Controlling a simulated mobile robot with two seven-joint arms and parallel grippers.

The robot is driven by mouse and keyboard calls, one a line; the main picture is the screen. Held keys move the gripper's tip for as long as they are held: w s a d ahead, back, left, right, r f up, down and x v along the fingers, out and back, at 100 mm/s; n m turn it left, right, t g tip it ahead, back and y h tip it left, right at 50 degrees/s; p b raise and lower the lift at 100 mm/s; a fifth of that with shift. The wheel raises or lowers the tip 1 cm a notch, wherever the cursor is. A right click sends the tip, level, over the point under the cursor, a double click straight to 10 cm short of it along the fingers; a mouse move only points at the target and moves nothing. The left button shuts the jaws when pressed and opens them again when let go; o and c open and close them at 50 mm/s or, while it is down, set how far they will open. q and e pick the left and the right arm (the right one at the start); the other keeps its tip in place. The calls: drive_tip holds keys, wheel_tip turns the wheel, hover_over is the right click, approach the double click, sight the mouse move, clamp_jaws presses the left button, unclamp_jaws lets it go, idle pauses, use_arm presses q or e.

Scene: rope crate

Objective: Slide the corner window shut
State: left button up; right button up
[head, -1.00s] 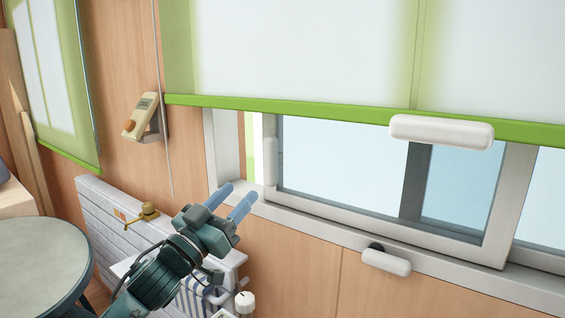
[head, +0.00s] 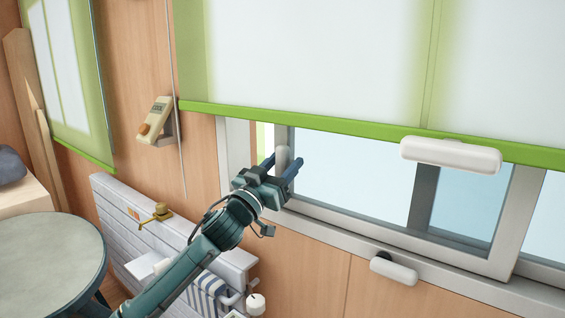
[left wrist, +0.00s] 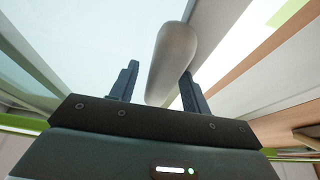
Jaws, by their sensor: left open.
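The corner window's sliding sash (head: 507,222) stands partly open, with a narrow gap (head: 265,135) between its left edge and the fixed frame (head: 236,150). A pale upright handle (head: 282,157) is on the sash's left edge. My left gripper (head: 282,166) is open at this handle, one finger on each side. In the left wrist view the handle (left wrist: 172,60) stands between the fingers of my left gripper (left wrist: 160,85), closer to the right finger. Whether a finger touches it I cannot tell. My right gripper is not in view.
A green-edged blind (head: 380,126) hangs over the window's upper part, with a white bar (head: 450,154) on its hem. Another white handle (head: 394,271) sits below the sill.

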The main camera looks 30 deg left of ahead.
use_arm(q)
clamp_jaws()
idle(0.5)
drive_tip(key=shift+a, duration=0.1)
